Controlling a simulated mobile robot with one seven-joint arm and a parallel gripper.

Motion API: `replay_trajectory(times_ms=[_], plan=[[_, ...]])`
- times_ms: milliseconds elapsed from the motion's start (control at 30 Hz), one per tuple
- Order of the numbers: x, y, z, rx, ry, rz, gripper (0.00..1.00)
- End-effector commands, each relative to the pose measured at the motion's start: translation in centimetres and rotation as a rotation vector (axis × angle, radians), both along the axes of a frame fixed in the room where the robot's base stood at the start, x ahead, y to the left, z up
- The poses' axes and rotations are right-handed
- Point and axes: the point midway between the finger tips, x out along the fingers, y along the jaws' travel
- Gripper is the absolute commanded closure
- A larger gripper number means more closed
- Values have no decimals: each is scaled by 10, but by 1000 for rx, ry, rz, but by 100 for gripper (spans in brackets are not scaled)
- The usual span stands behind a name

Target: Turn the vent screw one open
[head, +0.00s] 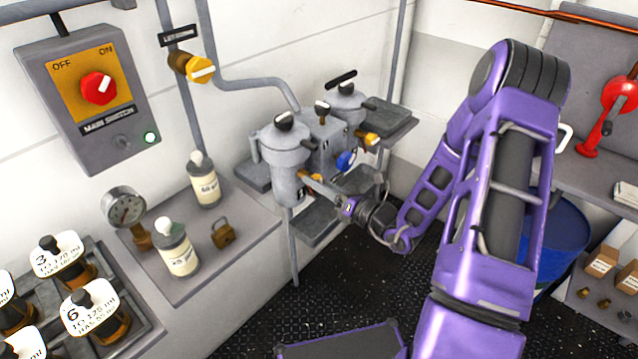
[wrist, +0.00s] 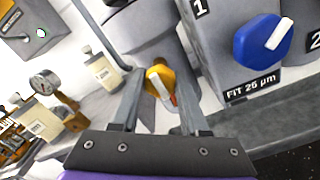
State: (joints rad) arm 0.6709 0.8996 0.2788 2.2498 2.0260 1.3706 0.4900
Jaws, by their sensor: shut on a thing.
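My gripper (head: 330,192) reaches the front of the near grey filter housing (head: 283,157), at the yellow knob (head: 316,178) low on its right side. In the wrist view my gripper (wrist: 158,100) has one finger on each side of this yellow knob (wrist: 158,80) and is shut on it. The knob has a white pointer stripe, tilted slightly from upright, and a bit of red beneath. No vent screw label is readable. A black knob (head: 284,121) with a pale mark tops the near housing. A "1" label (wrist: 200,8) shows beside the housing.
A blue knob (wrist: 262,38) sits close to the right of my gripper, above a "FIT 25 µm" label. A second housing (head: 347,103) and yellow knob (head: 371,139) stand behind. Bottles (head: 177,250), a gauge (head: 125,208) and a padlock (head: 224,233) are on the left shelf.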

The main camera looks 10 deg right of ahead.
Motion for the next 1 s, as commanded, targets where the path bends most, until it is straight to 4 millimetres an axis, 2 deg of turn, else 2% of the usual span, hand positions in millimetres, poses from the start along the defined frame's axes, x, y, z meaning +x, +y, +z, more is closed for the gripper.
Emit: replay_trajectory(times_ms=[300, 333, 500, 833, 1000], plan=[[0, -1, 0, -3, -1, 0, 100], [0, -1, 0, -3, -1, 0, 54], [0, 0, 0, -2, 0, 0, 26], [-2, -2, 0, -2, 1, 0, 26], [-19, -15, 0, -2, 1, -3, 26]])
